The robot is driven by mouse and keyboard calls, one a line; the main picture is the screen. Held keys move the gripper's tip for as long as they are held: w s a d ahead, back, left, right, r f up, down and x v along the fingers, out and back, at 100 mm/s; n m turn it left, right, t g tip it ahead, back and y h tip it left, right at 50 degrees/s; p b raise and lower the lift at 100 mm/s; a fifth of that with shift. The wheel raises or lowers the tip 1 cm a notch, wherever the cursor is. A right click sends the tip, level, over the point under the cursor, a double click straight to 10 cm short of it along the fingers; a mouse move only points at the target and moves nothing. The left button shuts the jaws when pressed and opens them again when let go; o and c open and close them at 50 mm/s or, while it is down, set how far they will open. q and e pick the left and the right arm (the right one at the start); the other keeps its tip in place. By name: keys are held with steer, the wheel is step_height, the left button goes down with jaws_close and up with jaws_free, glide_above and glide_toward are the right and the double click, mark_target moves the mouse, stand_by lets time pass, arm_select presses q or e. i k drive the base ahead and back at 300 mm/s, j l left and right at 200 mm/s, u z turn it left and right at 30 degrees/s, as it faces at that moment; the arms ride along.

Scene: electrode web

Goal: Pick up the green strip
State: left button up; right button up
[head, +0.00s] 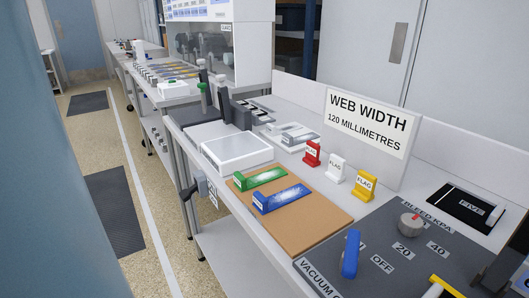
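The green strip (260,179) lies flat on a brown board (312,222) on the bench, near the board's far left edge. It has a pale label on it. A blue strip (283,198) with a pale label lies on the same board, just in front of the green one and apart from it. Neither of my grippers can be made out in the head view.
A white tray (237,150) stands behind the board. Red, white and yellow flag markers (337,167) stand to its right, before a web width sign (368,122). A grey vacuum panel (385,262) with a blue lever (351,254) lies in front. A dark shape at the right edge is unclear.

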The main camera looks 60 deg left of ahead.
mark_target(243, 183)
steer(key=u, duration=1.85)
steer(key=k+l+z, duration=0.1)
steer(key=z, duration=1.15)
steer(key=l+u, duration=0.1)
steer(key=u, duration=1.25)
